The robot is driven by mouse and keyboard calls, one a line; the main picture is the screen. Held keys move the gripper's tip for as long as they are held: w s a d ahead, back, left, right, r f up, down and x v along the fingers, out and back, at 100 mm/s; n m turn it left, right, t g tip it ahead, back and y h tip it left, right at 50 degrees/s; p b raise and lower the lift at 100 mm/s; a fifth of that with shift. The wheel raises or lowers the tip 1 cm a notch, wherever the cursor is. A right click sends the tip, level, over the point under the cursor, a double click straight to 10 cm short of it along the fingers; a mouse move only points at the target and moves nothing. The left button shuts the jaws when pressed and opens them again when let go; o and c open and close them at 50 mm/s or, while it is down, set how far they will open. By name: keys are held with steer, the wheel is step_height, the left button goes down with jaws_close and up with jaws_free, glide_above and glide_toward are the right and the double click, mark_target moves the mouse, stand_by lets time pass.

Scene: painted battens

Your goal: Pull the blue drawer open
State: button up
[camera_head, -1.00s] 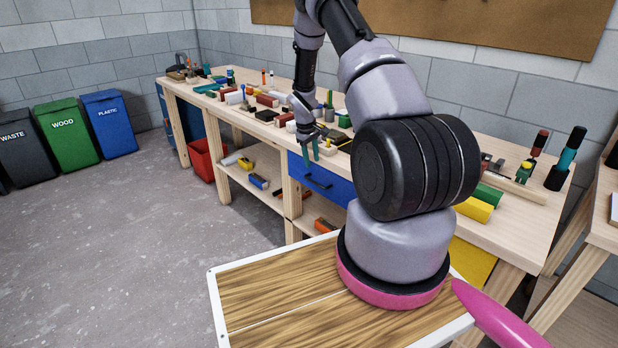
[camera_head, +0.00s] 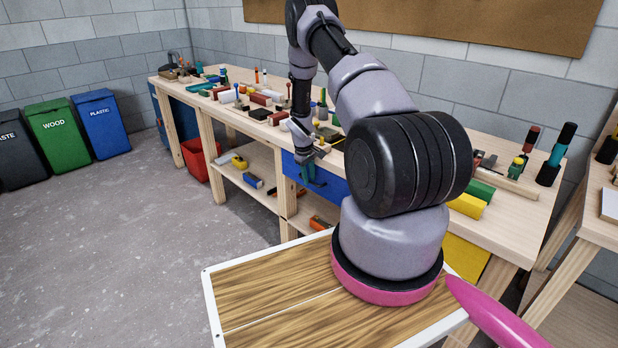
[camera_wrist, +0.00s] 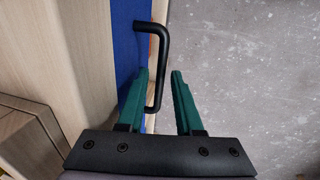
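The blue drawer (camera_head: 331,185) is in the front of the wooden workbench, and its front lies flush with the bench frame. In the wrist view the blue front (camera_wrist: 130,50) shows with its black bar handle (camera_wrist: 161,62). My gripper (camera_head: 310,178) is at the drawer front in the head view and hides the handle there. In the wrist view my gripper (camera_wrist: 160,95) is open, with its two green fingers on either side of the lower part of the handle. The left finger is between the handle and the drawer front. I cannot tell whether either finger touches the handle.
The workbench top (camera_head: 500,228) is crowded with blocks and tools. A lower shelf (camera_head: 240,183) holds a few blocks, and a red bin (camera_head: 200,160) stands beside it. The grey floor (camera_head: 150,230) in front of the bench is clear on the left.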

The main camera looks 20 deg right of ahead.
jaws_close()
stand_by(1.2)
